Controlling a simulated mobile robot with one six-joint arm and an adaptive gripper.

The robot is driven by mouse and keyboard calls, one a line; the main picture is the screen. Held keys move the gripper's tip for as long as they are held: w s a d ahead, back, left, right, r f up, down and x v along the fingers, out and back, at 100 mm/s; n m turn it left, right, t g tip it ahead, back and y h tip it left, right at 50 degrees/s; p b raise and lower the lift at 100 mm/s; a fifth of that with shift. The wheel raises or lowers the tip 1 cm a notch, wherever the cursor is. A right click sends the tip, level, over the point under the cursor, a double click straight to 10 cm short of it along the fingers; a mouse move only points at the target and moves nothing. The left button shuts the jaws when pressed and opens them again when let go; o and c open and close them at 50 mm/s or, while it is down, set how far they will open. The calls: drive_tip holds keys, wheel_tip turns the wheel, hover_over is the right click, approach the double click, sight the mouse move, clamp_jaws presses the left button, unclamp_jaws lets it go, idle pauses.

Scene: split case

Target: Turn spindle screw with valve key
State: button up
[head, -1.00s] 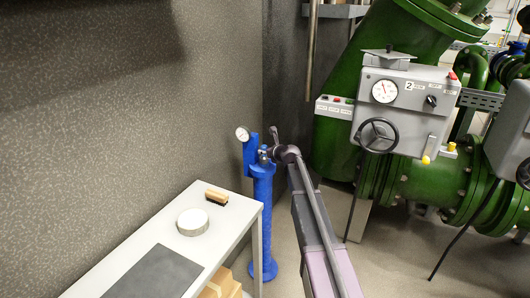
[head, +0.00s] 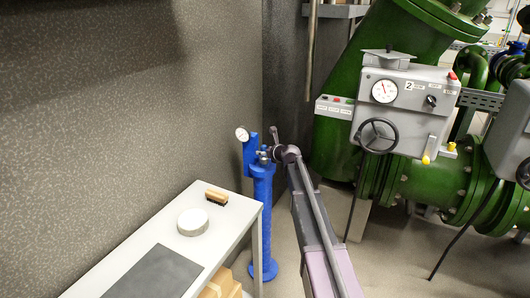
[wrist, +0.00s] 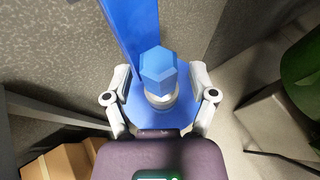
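A blue hexagonal head (wrist: 158,72), which looks like the spindle screw, sits on a pale round collar (wrist: 160,100) in the wrist view. Below it is the round blue top of the column (wrist: 150,118). In the head view the blue column (head: 262,205) stands upright beside the bench. My gripper (wrist: 159,70) is open, one finger on each side of the hexagonal head, with visible gaps on both sides. It holds nothing that I can see. In the head view the end of my arm is at the column's top, too small to make out the fingers. I cannot make out a valve key.
A bench (head: 225,245) with a brush (head: 216,197), a round white disc (head: 193,222) and a dark mat (head: 155,273) stands left of the column. A gauge (head: 242,134) is on the column. Green pipes (head: 425,180) and a grey valve box (head: 405,100) stand at right.

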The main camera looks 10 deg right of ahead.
drive_tip(key=shift+r, duration=0.15)
idle(0.3)
wheel_tip(320, 180, up, 8)
drive_tip(key=p, duration=0.8)
drive_tip(key=shift+r+p, duration=0.1)
drive_tip(key=shift+p, duration=0.2)
idle(0.4)
drive_tip(key=shift+c, duration=1.4)
